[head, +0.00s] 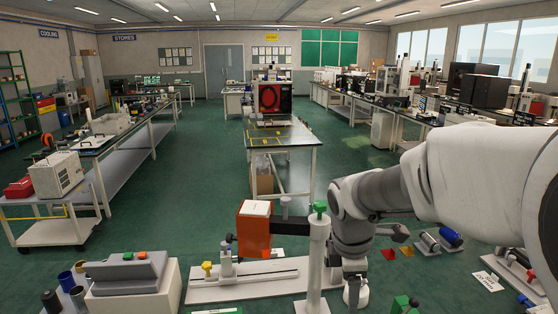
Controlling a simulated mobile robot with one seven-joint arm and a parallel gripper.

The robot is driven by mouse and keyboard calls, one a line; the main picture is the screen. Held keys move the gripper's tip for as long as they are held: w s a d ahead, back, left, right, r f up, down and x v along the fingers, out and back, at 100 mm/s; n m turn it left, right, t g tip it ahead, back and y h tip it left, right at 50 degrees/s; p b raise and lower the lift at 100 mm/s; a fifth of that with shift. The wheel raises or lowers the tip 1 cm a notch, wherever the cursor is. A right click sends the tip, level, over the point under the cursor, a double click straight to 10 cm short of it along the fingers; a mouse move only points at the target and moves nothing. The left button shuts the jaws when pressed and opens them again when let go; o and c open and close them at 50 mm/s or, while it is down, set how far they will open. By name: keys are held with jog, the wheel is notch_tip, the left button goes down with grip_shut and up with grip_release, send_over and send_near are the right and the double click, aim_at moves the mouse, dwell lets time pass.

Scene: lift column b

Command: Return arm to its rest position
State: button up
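My arm comes in from the right edge as a thick white link, bends at a dark grey joint, and runs down to the front centre. At its lower end my gripper (355,291) shows only as a small pale shape near the bottom. I cannot make out its fingers or whether it is open or shut. Just left of the arm stands a pale upright column (317,262) with a green knob on top. An orange block (254,232) with a white top sits left of the column, above a pale base plate (215,291); I cannot tell what supports it.
A grey sloped box (126,273) with coloured buttons stands at front left. Cylinders (450,237) and a white label card (489,281) lie to the right, and a green piece (401,304) is at the bottom. A table (290,137) stands beyond. Green floor (205,205) is open at mid-left.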

jog(key=s+r+m+t+b, duration=0.1)
jog(key=s+r+m, duration=0.1)
jog(key=s+m, duration=0.6)
jog(key=s+r+m+t+y+b, duration=0.1)
jog(key=s+r+m+t, duration=0.1)
jog(key=s+m, duration=0.6)
jog(key=shift+s+d+r+m+y, duration=0.2)
jog(key=shift+r+m+y, duration=0.15)
jog(key=shift+r, duration=0.4)
